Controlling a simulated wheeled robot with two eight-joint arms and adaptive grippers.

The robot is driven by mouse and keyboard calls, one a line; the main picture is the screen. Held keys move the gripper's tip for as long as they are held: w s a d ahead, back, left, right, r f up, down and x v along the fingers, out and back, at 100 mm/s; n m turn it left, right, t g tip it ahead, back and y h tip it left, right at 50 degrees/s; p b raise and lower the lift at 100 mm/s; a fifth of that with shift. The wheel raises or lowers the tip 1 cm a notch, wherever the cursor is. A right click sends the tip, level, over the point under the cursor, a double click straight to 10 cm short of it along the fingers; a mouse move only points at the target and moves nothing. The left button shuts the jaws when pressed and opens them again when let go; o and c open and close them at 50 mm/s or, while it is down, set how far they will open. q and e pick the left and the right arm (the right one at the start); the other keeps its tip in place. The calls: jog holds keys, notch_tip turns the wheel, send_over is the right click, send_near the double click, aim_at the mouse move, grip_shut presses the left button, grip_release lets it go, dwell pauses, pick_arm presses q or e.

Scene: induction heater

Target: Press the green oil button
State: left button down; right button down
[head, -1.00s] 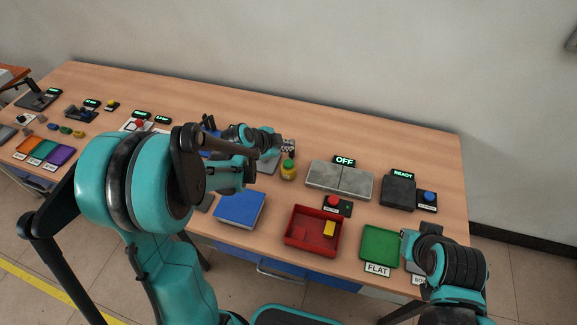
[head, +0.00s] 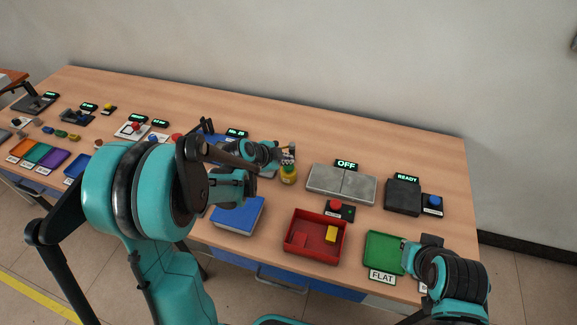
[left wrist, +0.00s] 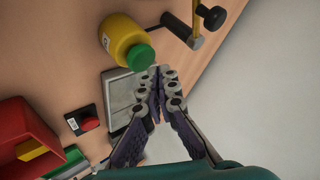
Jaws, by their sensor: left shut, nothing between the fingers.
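A yellow bottle (head: 288,176) with a green top stands upright near the middle of the table. In the left wrist view, the round green button (left wrist: 137,57) caps the yellow bottle (left wrist: 120,35). My left gripper (head: 290,150) is shut and empty, just behind the bottle in the head view. In the left wrist view its fingertips (left wrist: 159,72) are close beside the green button; I cannot tell whether they touch it. My right gripper (head: 410,256) is by the green tray at the lower right; its fingers are too hidden to read.
Grey plates (head: 341,183) with an OFF display lie right of the bottle. A red button box (head: 336,207), a red bin (head: 290,235) and a green FLAT tray (head: 374,250) are in front. A post with a black knob (left wrist: 209,18) stands near the bottle.

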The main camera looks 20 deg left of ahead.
aim_at(287, 167)
dwell(0.8)
pick_arm(q)
jog(key=shift+f+b, duration=0.45)
jog(key=shift+f+b, duration=0.45)
jog(key=shift+f, duration=0.05)
dwell(0.6)
dwell(0.3)
jog(key=shift+r+p, duration=0.75)
jog(key=shift+r, duration=0.2)
jog(key=shift+r, duration=0.1)
notch_tip(287, 167, up, 5)
jog(key=p, duration=0.4)
